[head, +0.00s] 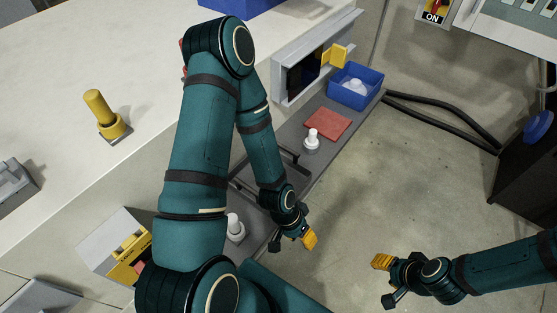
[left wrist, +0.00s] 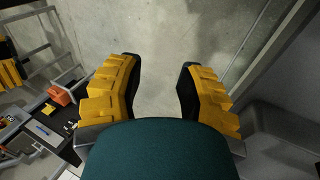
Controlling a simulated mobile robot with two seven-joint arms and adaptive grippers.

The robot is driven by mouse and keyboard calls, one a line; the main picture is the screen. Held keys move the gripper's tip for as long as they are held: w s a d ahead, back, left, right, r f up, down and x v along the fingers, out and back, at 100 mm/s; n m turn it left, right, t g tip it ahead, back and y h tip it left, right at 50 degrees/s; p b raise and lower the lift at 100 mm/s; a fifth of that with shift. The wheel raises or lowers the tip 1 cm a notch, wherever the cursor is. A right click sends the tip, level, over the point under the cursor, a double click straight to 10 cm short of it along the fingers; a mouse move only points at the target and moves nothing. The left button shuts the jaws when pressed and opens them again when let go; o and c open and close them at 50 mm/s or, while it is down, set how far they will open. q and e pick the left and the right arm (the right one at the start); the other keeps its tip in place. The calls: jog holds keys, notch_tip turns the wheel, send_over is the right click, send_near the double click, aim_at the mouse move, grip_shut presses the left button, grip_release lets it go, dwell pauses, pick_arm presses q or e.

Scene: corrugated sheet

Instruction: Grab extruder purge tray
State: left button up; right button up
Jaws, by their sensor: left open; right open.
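A blue tray (head: 372,96) with a whitish lump in it sits at the far end of the low grey shelf in the head view; it looks like the purge tray. My left gripper (head: 292,242) hangs near the shelf's near end, well short of the tray. Its yellow-padded fingers are apart and empty in the left wrist view (left wrist: 159,90), with bare floor behind them. My right gripper (head: 385,281) is open over the floor at lower right, apart from the tray. The left arm hides part of the shelf.
On the grey shelf (head: 350,146) are a red mat (head: 327,123) and a white knobbed piece (head: 312,141). A yellow handle (head: 335,56) sticks out above the tray. Black hoses (head: 445,113) lie on the floor to the right. The middle floor is clear.

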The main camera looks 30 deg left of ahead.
pick_arm(q)
jog(key=w+a+r+m+p, duration=0.2)
jog(key=a+r+m+p, duration=0.1)
jog(key=a+r+m, duration=0.35)
pick_arm(e)
notch_tip(320, 180, up, 5)
pick_arm(q)
notch_tip(320, 180, up, 7)
jog(key=m+y, duration=0.4)
jog(key=m, duration=0.7)
send_over(248, 197)
jog(key=shift+g, duration=0.3)
jog(key=shift+a+f+m+y, duration=0.1)
jog(key=shift+a+m+y, duration=0.1)
jog(key=shift+m+y, duration=0.1)
notch_tip(248, 197, down, 8)
jog(key=b, duration=0.4)
jog(key=shift+w+f+b, duration=0.1)
jog(key=shift+f+b, duration=0.05)
jog(key=shift+b, duration=0.2)
jog(key=f+b, duration=0.3)
jog(key=f, duration=0.2)
jog(key=shift+d+f, duration=0.1)
jog(key=shift+d, duration=0.1)
pick_arm(e)
notch_tip(248, 197, down, 8)
jog(key=shift+f, duration=0.25)
jog(key=shift+a, duration=0.1)
pick_arm(q)
grip_shut()
